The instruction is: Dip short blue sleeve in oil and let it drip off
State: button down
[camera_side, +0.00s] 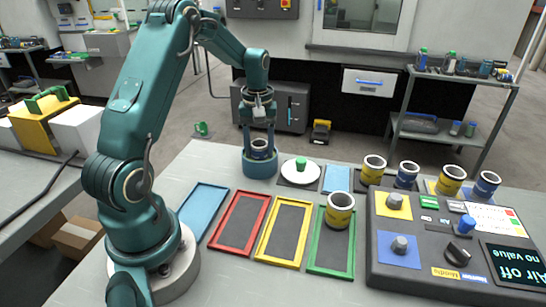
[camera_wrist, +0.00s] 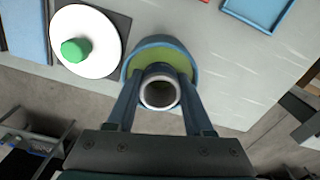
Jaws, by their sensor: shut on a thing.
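My gripper (camera_side: 259,140) points down and is shut on the short blue sleeve (camera_side: 260,152), which stands upright with its pale rim up. In the wrist view the sleeve (camera_wrist: 160,92) shows end-on between the two fingers (camera_wrist: 158,100). The round blue oil pot (camera_side: 260,166) is directly under and around it. The wrist view shows the pot's blue rim (camera_wrist: 150,42) and yellow-green oil (camera_wrist: 168,58) beside the sleeve. The sleeve's lower part is hidden by the pot wall, so I cannot tell how deep it sits.
A white disc (camera_side: 301,173) with a green knob is right of the pot. Blue, red, yellow and green frames lie in front; a yellow sleeve (camera_side: 340,211) stands in the green one. Several sleeves stand behind the control panel (camera_side: 440,250) at right.

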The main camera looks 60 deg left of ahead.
jog(key=shift+r, duration=0.15)
jog(key=shift+r, duration=2.65)
dwell(1.6)
jog(key=shift+r, duration=1.5)
